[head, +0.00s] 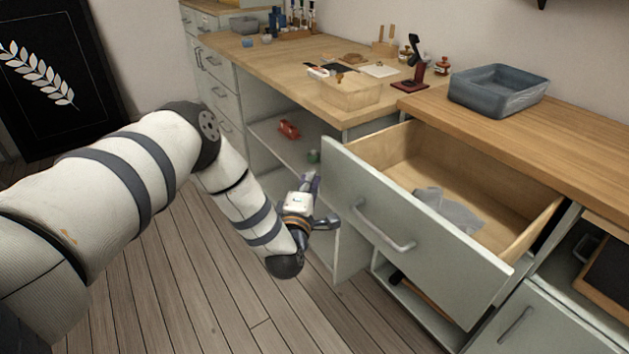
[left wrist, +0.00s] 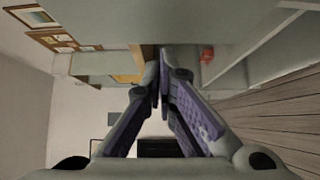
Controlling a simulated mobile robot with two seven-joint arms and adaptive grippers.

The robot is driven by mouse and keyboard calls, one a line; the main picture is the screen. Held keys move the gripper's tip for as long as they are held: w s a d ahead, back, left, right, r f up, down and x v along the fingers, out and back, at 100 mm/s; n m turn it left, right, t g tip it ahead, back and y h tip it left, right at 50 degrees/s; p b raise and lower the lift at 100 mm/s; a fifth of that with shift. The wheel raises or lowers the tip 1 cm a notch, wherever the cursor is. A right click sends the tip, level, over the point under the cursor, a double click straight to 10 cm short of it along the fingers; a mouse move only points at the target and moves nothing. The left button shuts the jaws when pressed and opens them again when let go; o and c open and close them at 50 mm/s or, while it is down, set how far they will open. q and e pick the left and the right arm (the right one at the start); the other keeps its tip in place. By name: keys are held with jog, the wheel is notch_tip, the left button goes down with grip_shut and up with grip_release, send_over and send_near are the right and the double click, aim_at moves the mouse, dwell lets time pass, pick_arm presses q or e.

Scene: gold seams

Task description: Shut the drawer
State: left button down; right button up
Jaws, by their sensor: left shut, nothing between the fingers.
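The drawer (head: 420,244) stands pulled out from under the wooden counter in the head view. It has a pale grey-green front, a metal bar handle (head: 384,228) and a bare wood inside. A grey cloth (head: 447,208) lies in it. My left gripper (head: 312,184) is just left of the drawer front, near its left edge. Whether it touches the front I cannot tell. In the left wrist view its purple-padded fingers (left wrist: 160,84) are shut with nothing between them. My right gripper is not in view.
A grey-blue bin (head: 498,90) stands on the counter above the drawer. A clear box (head: 350,92) and small tools sit on the worktop to the left. An open shelf below holds a red object (head: 289,130). The plank floor (head: 190,290) in front is clear.

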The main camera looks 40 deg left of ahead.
pick_arm(q)
jog(key=shift+w+d, duration=0.2)
jog(key=shift+w, duration=0.35)
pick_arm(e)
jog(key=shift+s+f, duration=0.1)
